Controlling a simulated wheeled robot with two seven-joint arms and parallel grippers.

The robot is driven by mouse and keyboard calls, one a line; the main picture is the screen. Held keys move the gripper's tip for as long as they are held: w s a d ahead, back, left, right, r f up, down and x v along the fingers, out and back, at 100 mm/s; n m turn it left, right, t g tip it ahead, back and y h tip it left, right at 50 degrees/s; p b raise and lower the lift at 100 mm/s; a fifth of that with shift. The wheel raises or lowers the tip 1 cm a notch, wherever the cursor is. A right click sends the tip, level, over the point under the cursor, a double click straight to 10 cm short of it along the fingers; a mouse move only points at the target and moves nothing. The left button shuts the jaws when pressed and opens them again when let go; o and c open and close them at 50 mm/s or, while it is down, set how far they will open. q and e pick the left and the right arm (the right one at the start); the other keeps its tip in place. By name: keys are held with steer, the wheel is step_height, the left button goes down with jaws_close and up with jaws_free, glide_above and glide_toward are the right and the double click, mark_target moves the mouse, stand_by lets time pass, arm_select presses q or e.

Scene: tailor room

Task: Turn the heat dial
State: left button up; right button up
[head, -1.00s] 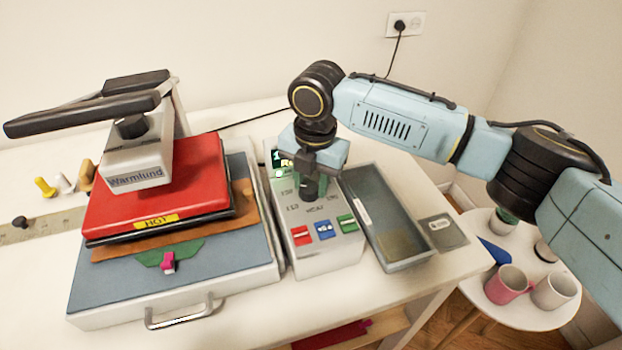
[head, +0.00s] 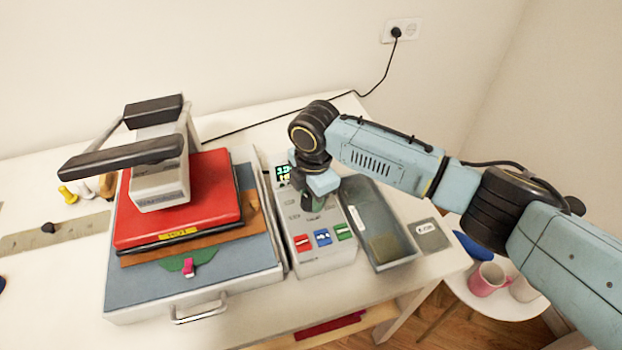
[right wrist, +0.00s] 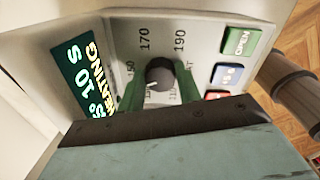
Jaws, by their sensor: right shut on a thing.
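The heat dial (right wrist: 160,73) is a dark round knob on the control box's grey panel, among the printed numbers 150, 170 and 190. A pale mark shows on its lower left in the right wrist view. My right gripper (right wrist: 162,88) is shut on the dial, with one green finger on each side. In the head view my right gripper (head: 316,199) is over the control box (head: 322,262) and mostly hides the dial. My left gripper is not in view.
A heat press (head: 190,262) with a red top stands left of the control box. A grey tray (head: 398,262) is close on the right. Red, blue and green buttons (head: 322,237) are at the box's front. A stool with mugs (head: 487,279) is at the right.

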steer(key=m+p, duration=0.3)
steer(key=shift+r, duration=0.2)
steer(key=shift+f+m+p, duration=0.15)
steer(key=shift+m+p, duration=0.8)
steer(key=shift+m, duration=0.15)
steer(key=o, duration=1)
steer(key=shift+s, duration=0.1)
step_height(320, 180, up, 13)
steer(key=shift+s+r, duration=0.2)
steer(key=shift+s, duration=0.2)
